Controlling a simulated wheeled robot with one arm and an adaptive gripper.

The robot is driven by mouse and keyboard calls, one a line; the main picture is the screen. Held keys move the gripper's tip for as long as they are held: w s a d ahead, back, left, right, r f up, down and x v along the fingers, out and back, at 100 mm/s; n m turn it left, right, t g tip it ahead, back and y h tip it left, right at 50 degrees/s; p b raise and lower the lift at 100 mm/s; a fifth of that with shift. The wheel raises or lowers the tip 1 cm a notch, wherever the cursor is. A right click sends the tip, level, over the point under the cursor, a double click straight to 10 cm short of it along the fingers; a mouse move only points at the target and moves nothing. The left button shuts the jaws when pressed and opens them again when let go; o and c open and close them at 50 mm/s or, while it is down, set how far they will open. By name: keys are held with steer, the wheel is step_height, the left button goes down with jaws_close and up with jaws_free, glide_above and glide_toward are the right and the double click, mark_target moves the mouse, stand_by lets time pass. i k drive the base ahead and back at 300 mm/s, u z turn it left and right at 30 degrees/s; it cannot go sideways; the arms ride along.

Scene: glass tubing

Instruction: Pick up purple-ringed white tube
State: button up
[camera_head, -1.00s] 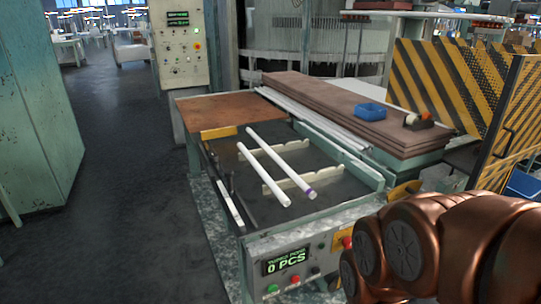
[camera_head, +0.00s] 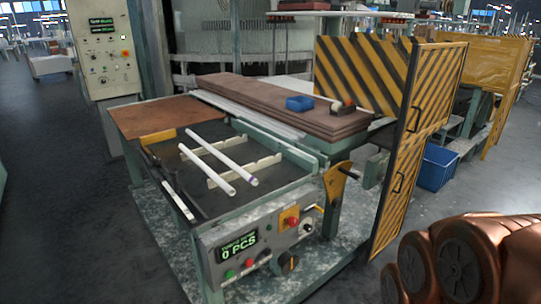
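Two long white tubes lie side by side across notched cream rests on the dark bed of a green machine table (camera_head: 222,200). The right tube (camera_head: 222,160) has a purple ring at its near end, so it is the purple-ringed one. The left tube (camera_head: 206,169) shows no clear purple ring. My gripper is outside the view.
A control panel with a "0 PCS" display (camera_head: 236,246) faces the front. A yellow-black striped guard (camera_head: 400,150) rises at the right. Floor is free at the left.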

mark_target(252, 180)
steer(key=z, duration=0.6)
steer(key=k, duration=0.85)
steer(key=z, duration=0.35)
steer(key=i, duration=1.45)
steer(key=u, duration=1.1)
steer(key=i, duration=1.05)
steer(key=u, duration=1.6)
steer(key=i, duration=0.45)
steer(key=u, duration=0.35)
